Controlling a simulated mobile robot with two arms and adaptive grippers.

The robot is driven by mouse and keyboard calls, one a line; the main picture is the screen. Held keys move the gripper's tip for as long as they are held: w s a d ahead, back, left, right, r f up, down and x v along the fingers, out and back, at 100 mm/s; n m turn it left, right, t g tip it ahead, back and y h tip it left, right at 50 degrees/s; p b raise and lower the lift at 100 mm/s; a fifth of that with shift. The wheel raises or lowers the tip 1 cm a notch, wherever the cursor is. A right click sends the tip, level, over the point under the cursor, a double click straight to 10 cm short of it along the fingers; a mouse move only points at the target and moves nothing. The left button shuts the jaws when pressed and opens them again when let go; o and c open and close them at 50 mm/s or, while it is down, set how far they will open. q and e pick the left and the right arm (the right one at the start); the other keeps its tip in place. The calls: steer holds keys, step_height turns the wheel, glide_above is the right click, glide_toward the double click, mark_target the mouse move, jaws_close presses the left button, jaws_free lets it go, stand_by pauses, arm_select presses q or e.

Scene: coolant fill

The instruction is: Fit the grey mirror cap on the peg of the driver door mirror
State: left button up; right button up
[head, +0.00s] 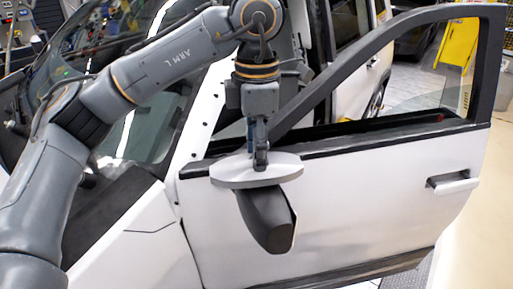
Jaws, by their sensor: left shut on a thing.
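My left gripper (260,158) points down at the front upper corner of the white driver door (345,205). It is shut on the light grey mirror cap (230,174), gripping it from above near its middle. The cap lies roughly level, seen nearly edge-on. The black driver door mirror (268,222) shows just below the cap, in front of the door panel. The cap covers the mirror's upper part, and the peg is hidden. I cannot tell whether cap and mirror touch. My right gripper is out of view.
The door stands open with its black window frame (390,45) rising to the right of my gripper. The door handle (453,184) is at the right. The windscreen (140,115) and white fender (125,235) are at the left. Beige floor (485,225) is clear at the right.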

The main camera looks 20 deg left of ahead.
arm_select(q)
steer(key=shift+f+b, duration=0.6)
steer(key=shift+f, duration=0.25)
steer(key=shift+r, duration=0.15)
steer(key=shift+r+p, duration=0.75)
steer(key=shift+f+b, duration=0.75)
steer(key=shift+f, duration=0.15)
stand_by(0.8)
steer(key=o, duration=1.2)
steer(key=shift+o, duration=0.2)
step_height(320, 180, up, 12)
